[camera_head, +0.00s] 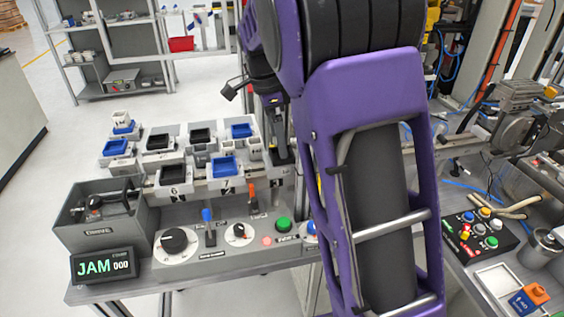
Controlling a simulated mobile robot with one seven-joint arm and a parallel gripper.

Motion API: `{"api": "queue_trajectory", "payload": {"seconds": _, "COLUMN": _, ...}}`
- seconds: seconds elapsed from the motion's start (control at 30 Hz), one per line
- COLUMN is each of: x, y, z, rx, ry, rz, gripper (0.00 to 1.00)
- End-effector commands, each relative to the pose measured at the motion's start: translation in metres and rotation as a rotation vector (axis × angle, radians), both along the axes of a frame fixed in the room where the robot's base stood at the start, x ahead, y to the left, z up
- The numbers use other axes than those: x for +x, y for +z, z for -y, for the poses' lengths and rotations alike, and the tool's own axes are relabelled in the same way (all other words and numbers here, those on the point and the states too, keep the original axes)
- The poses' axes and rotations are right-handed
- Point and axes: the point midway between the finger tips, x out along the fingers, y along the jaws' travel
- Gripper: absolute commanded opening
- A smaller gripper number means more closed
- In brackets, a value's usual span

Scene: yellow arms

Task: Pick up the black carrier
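Several small square carriers sit in grey fixtures on the bench left of my arm. One black carrier (172,174) lies in the front fixture marked 6. A second black carrier (158,142) and a third black carrier (200,136) lie in the row behind. A blue carrier (223,167) sits in the fixture marked 7, right of the front black one. My gripper (280,153) points down at the right end of the fixtures, apart from the black carriers. It is small, dark and seen from the side, so its opening cannot be made out.
A control panel (185,262) with knobs, levers and a green button stands in front of the fixtures. A grey bin (75,228) and a JAM display (103,265) are at left. My purple arm hides the bench's middle. A button box (478,233) lies at right.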

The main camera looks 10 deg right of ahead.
Motion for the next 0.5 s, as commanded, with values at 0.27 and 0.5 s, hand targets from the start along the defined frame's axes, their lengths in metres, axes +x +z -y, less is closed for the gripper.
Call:
{"api": "queue_trajectory", "payload": {"seconds": 0.27, "x": 0.001, "y": -0.025, "z": 0.006, "rx": -0.001, "ry": -0.001, "rz": -0.003, "gripper": 1.00}}
{"api": "queue_trajectory", "payload": {"seconds": 0.5, "x": 0.002, "y": -0.055, "z": 0.011, "rx": 0.000, "ry": 0.001, "rz": -0.001, "gripper": 1.00}}
